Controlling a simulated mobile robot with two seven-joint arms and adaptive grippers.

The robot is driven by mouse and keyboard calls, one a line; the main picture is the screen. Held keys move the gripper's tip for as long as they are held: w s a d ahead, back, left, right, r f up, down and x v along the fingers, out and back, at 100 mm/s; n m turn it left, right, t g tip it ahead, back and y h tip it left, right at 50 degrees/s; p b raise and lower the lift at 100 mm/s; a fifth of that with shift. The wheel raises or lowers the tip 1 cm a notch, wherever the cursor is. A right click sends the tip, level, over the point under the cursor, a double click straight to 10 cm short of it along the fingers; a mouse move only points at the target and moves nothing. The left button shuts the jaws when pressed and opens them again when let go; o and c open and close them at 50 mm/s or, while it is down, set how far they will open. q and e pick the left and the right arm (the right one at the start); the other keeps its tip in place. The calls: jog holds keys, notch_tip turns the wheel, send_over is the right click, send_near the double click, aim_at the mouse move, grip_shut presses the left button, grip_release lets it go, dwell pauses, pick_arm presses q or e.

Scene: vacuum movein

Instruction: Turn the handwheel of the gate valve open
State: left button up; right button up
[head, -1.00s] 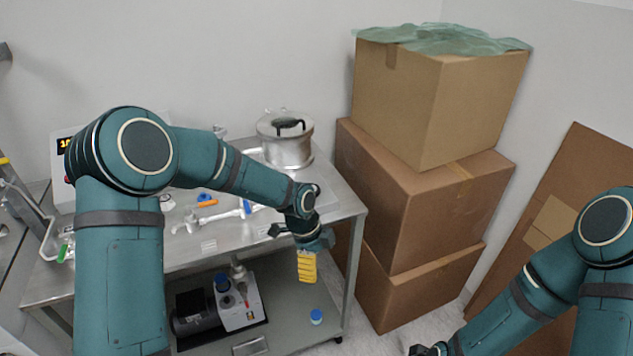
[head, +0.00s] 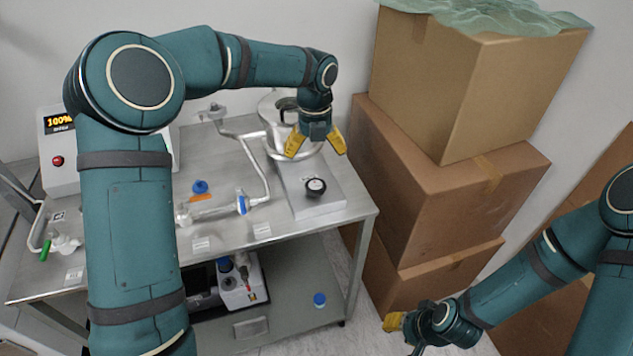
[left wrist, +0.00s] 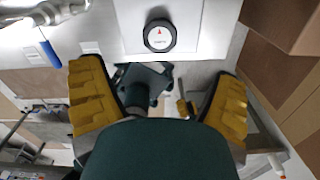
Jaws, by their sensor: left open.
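A round black knob (head: 315,187) with a pale mark stands on the flat metal base at the table's right end. It looks like the handwheel, but I cannot tell for sure. In the left wrist view the knob (left wrist: 160,36) shows a white and red mark, just beyond my fingers. My left gripper (head: 315,142) points down above the base, behind the knob in the head view. Its yellow fingers are spread, with nothing between them; they also show wide apart in the left wrist view (left wrist: 157,72). My right gripper (head: 397,321) is low, right of the table, partly hidden.
A steel chamber (head: 272,108) stands behind my left gripper. A pipe (head: 262,172) with a blue handle (head: 242,204) runs left of the base. Stacked cardboard boxes (head: 430,185) stand close to the table's right side. A pump (head: 240,285) sits on the lower shelf.

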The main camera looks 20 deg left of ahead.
aim_at(315, 184)
pick_arm(q)
notch_tip(315, 184, down, 11)
jog(key=shift+r+b, duration=0.1)
jog(key=shift+b, duration=0.7)
jog(key=c, duration=1.2)
